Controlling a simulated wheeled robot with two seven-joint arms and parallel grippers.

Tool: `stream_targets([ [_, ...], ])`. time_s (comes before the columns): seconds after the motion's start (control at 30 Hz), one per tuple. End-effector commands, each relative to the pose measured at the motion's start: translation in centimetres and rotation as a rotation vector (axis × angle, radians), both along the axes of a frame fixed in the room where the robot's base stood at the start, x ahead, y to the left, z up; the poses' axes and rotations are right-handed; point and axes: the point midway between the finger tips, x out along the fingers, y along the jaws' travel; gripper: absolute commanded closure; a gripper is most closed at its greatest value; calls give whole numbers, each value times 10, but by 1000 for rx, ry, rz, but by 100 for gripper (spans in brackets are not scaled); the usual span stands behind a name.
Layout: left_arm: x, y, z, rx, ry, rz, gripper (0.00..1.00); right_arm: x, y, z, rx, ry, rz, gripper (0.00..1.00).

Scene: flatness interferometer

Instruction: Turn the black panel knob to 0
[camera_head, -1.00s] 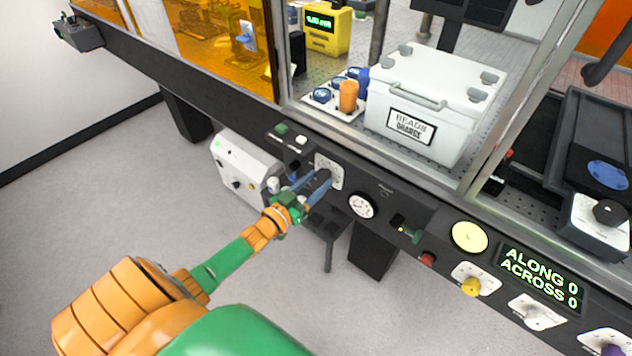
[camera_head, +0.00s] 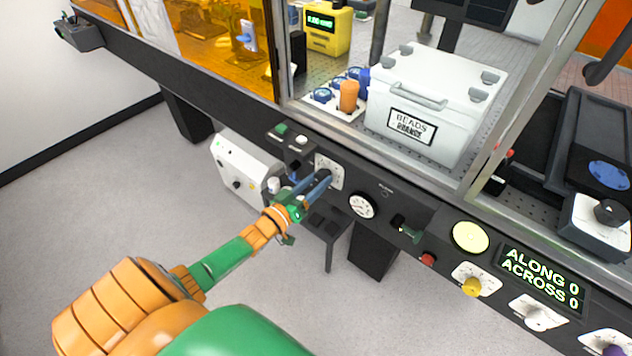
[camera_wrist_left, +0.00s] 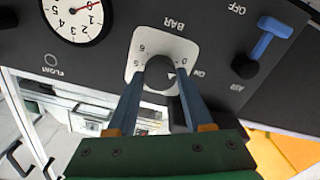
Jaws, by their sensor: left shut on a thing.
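The black panel knob (camera_wrist_left: 160,73) sits on a white dial plate marked BAR (camera_wrist_left: 165,50), which looks upside down in the wrist view. My left gripper (camera_wrist_left: 160,85) has its two blue fingers on either side of the knob and is shut on it. The dial's 0 shows near the right finger and its 6 at the upper left. A small pale mark shows at the knob's lower right edge in the wrist view; the fingers hide some of the scale. In the head view my left gripper (camera_head: 318,182) reaches the dial plate (camera_head: 330,168) on the front panel.
A round gauge (camera_head: 362,205) with a red needle is beside the dial. A blue-handled AIR lever (camera_wrist_left: 263,46) is on its other side. A green lever (camera_head: 408,230), a red button (camera_head: 428,259) and a yellow knob (camera_head: 471,286) lie further right along the panel.

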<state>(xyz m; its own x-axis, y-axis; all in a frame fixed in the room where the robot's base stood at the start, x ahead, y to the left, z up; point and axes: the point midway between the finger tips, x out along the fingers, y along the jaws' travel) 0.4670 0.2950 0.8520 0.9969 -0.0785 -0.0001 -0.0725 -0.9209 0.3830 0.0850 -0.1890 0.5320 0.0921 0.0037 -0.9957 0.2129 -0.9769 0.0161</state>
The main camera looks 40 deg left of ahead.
Motion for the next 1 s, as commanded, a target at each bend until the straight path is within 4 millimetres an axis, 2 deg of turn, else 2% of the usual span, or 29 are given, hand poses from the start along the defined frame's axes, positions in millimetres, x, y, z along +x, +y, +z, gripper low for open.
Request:
stream_targets([
  [0.17, 0, 0, 1, -2, -3, 0, 100, 0, 0, 0, 0, 0, 0, 100],
  [0.2, 0, 0, 1, -2, -3, 0, 41, 0, 0, 0, 0, 0, 0, 100],
  [0.3, 0, 0, 1, -1, -3, 0, 19, 0, 0, 0, 0, 0, 0, 100],
  [0.6, -3, 0, 0, 0, 0, 0, 19, 0, 0, 1, 0, 0, 0, 100],
  [0.67, -13, 1, 1, 0, 1, 1, 19, 0, 0, 3, 0, 0, 0, 100],
  [0.83, -50, 4, 0, 0, 2, 0, 19, 0, 0, 7, 0, 0, 0, 100],
  [1.0, -69, 6, 0, 0, 0, 0, 19, 0, 0, 7, 0, 0, 0, 100],
])
